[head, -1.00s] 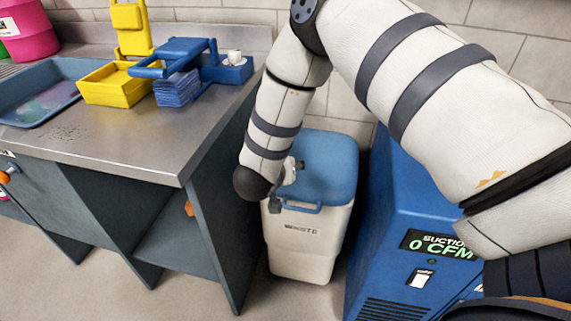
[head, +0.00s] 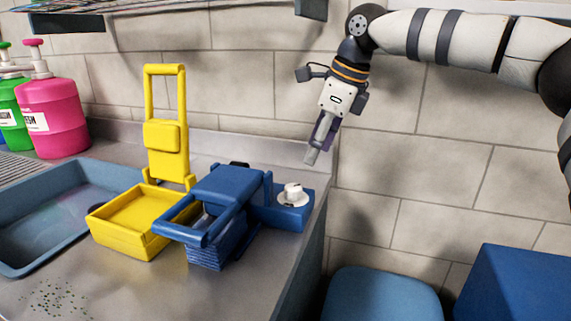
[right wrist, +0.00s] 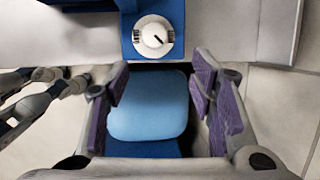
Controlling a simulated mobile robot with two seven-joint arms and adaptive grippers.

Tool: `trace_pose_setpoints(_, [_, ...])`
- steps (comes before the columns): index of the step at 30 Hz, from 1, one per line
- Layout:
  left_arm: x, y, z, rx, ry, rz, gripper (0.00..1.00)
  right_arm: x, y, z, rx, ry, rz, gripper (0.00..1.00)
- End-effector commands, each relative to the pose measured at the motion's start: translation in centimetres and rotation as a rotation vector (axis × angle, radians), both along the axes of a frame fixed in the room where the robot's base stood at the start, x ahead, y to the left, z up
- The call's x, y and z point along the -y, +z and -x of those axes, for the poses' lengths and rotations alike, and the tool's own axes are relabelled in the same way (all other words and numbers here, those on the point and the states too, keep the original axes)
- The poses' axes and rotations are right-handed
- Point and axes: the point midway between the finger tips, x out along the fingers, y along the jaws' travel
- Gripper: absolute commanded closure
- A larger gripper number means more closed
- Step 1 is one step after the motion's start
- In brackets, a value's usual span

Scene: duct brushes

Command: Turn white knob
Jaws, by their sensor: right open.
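The white knob (head: 292,193) sits on a blue box (head: 287,216) at the right end of the steel counter. In the right wrist view the white knob (right wrist: 154,37) shows from above, a dark pointer line slanting to the lower right, on the blue box (right wrist: 151,8). My right gripper (head: 313,156) hangs above and slightly right of the knob, apart from it, pointing down. In the right wrist view its purple-padded fingers (right wrist: 160,92) are spread wide with nothing between them. Grey jointed parts at that view's left edge look like my left gripper (right wrist: 52,98); its opening is unclear.
A blue press-like device (head: 225,190) stands left of the knob box, beside a yellow tray (head: 125,240) and a blue basin (head: 40,255). Pink (head: 52,115) and green bottles stand farther left. A blue bin lid (head: 380,295) is beyond the counter's right edge. A tiled wall is behind.

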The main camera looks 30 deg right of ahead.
Motion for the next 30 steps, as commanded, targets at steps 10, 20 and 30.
trace_pose_setpoints(10, [0.0,-0.5,0.7,-0.025,0.001,0.000,0.13,-1.3,-3.7,-1.4,0.006,-0.018,-0.073,0.50])
trace_pose_setpoints(20, [0.0,-1.0,1.2,-0.043,0.001,0.000,0.13,-2.6,-9.6,-3.5,0.010,-0.019,-0.071,0.50])
trace_pose_setpoints(30, [0.0,-1.0,1.2,-0.043,0.001,0.000,0.13,-2.7,-10.0,-3.8,0.014,-0.019,-0.071,0.52])
